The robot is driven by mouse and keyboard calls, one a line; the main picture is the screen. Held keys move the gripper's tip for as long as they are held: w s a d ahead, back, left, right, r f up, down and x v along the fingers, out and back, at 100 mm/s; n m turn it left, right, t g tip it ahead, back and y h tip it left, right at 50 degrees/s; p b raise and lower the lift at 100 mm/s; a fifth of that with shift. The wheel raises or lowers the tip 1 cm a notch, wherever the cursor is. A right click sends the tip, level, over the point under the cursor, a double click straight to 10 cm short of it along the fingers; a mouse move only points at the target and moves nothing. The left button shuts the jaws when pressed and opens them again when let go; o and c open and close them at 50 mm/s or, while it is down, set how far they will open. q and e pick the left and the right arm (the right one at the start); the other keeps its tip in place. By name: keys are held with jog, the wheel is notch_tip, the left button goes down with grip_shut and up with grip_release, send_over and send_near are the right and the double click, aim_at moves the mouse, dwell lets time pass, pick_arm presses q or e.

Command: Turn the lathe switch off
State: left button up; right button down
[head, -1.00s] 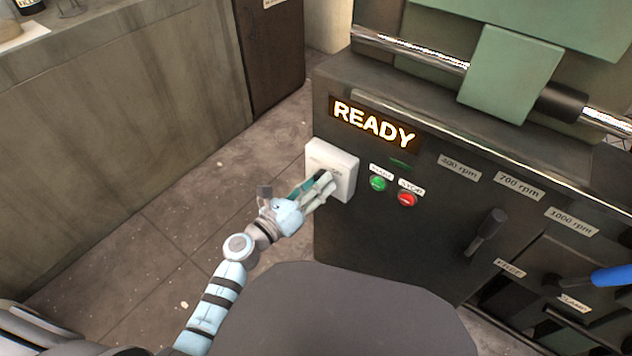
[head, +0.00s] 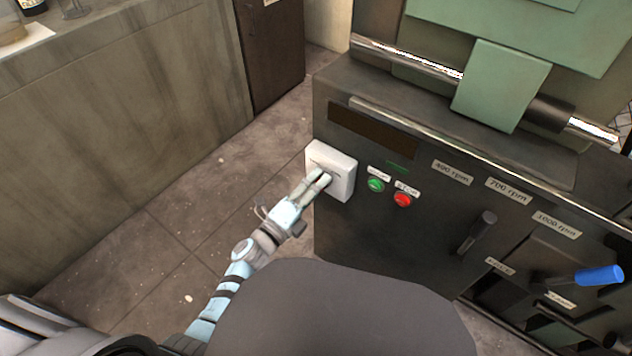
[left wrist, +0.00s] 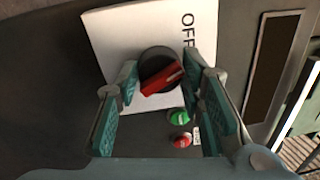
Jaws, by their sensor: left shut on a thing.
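The lathe switch is a white box (head: 344,182) on the lathe's dark front panel. In the left wrist view the white plate (left wrist: 118,45) carries the word OFF (left wrist: 188,30), turned sideways. Its round black knob has a red grip bar (left wrist: 162,79) with a pale mark at its right end. My left gripper (head: 322,178) is shut on the switch knob, with teal fingers on both sides of it. In the head view the fingers hide the knob. My right gripper is in neither view.
A green button (head: 376,185) and a red button (head: 403,200) sit just right of the switch. The display (head: 372,132) above is dark. A black lever (head: 477,232) and a blue-handled lever (head: 600,275) stick out farther right. Bare floor lies left of the lathe.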

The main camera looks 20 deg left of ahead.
pick_arm(q)
jog(key=n+p, duration=0.1)
jog(key=n, duration=0.3)
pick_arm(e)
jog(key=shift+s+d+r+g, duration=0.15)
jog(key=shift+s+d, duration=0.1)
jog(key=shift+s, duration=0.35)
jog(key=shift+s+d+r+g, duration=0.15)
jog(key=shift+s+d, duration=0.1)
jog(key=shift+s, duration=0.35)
pick_arm(q)
jog(key=shift+o, duration=0.2)
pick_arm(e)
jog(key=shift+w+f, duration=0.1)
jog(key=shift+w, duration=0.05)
pick_arm(q)
jog(key=o, duration=0.9)
jog(key=shift+o, duration=1.1)
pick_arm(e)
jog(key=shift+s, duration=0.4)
